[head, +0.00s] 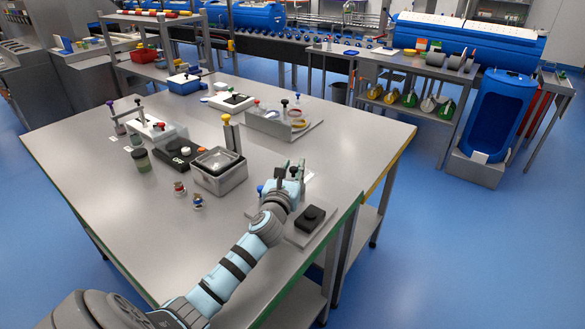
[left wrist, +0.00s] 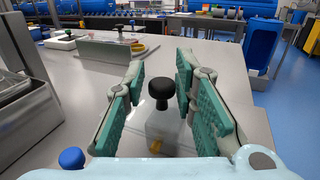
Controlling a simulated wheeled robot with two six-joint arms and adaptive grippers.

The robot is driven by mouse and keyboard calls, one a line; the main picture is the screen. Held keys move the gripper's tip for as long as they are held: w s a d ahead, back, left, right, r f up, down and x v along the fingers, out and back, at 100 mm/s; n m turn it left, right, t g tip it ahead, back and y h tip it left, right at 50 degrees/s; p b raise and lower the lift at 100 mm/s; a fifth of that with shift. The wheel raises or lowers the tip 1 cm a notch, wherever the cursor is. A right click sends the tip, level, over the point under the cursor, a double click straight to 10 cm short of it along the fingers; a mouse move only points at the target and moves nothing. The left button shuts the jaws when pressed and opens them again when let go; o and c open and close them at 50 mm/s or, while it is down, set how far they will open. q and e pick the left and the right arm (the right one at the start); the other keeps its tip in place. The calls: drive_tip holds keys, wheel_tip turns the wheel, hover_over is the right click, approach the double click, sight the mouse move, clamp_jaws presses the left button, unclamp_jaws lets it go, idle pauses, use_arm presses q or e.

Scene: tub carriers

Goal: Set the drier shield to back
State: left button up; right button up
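My left gripper (head: 284,183) reaches over the front right part of the grey table. Its green-padded fingers (left wrist: 160,95) are apart, one on each side of a black knob (left wrist: 161,88). The knob stands upright on a pale, see-through block (left wrist: 168,130), which I take to be the drier shield. I see gaps between the knob and both pads. The black knob also shows just beyond the gripper in the head view (head: 294,171). A blue knob (left wrist: 72,158) is left of the fingers. The gripper hides much of the block in the head view. My right gripper is not in view.
A grey plate with a black block (head: 310,216) lies right of my left wrist. A grey bin with a clear tub (head: 218,168) stands to the left. An angled metal fixture (head: 275,122) with knobs stands behind. The table's right side (head: 360,135) is clear.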

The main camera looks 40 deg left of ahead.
use_arm(q)
drive_tip(key=shift+o, duration=0.5)
drive_tip(key=shift+w, duration=0.1)
drive_tip(key=shift+f, duration=0.1)
drive_tip(key=v, duration=1.2)
drive_tip(key=shift+p, duration=0.4)
drive_tip(key=p+x, duration=0.3)
drive_tip(key=x, duration=0.7)
drive_tip(key=shift+w+a+p, duration=0.15)
drive_tip(key=shift+w+p, duration=0.2)
clamp_jaws()
